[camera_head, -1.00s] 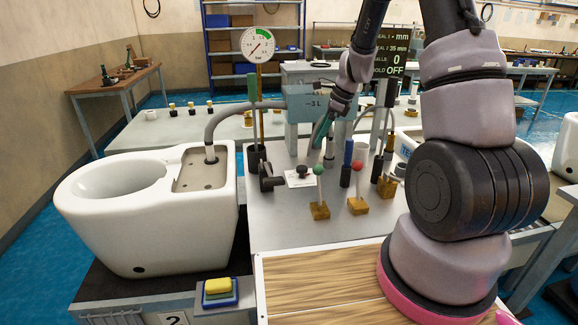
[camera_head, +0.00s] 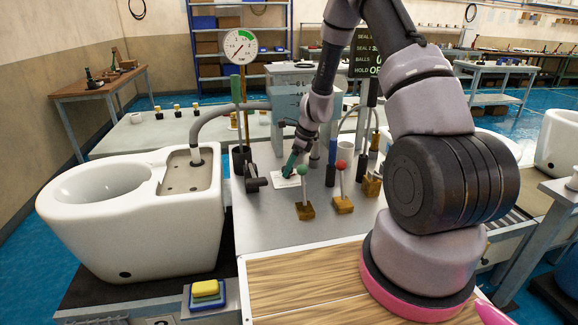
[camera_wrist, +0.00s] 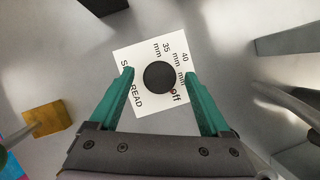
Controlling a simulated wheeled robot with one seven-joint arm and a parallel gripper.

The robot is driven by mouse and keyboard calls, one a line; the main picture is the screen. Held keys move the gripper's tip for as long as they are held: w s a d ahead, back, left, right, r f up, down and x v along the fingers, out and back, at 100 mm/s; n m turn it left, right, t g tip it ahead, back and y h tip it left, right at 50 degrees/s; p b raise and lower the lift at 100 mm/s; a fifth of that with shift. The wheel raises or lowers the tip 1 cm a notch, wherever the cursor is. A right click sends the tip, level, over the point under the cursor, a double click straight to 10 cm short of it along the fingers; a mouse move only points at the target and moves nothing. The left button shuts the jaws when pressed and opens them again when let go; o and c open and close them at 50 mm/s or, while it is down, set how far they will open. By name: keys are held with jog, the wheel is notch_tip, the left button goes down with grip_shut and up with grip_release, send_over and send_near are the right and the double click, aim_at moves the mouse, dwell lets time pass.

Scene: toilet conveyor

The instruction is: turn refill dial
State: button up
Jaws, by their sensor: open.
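The refill dial is a round black knob (camera_wrist: 159,77) on a white label card (camera_wrist: 139,62) printed with "35 mm", "40 mm", "off" and "READ". In the wrist view it sits between the tips of my gripper (camera_wrist: 158,73). The two green fingers are apart, one on each side of the knob, with a gap showing at each side. In the head view my gripper (camera_head: 290,163) points down at the card (camera_head: 287,178) on the grey bench top. The knob is hidden there behind the gripper. I cannot tell how high the fingertips are above the card.
A black valve (camera_head: 252,180) is left of the card. A pressure gauge (camera_head: 240,46) rises behind. A white toilet (camera_head: 130,220) stands left.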

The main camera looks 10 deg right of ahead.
grip_shut()
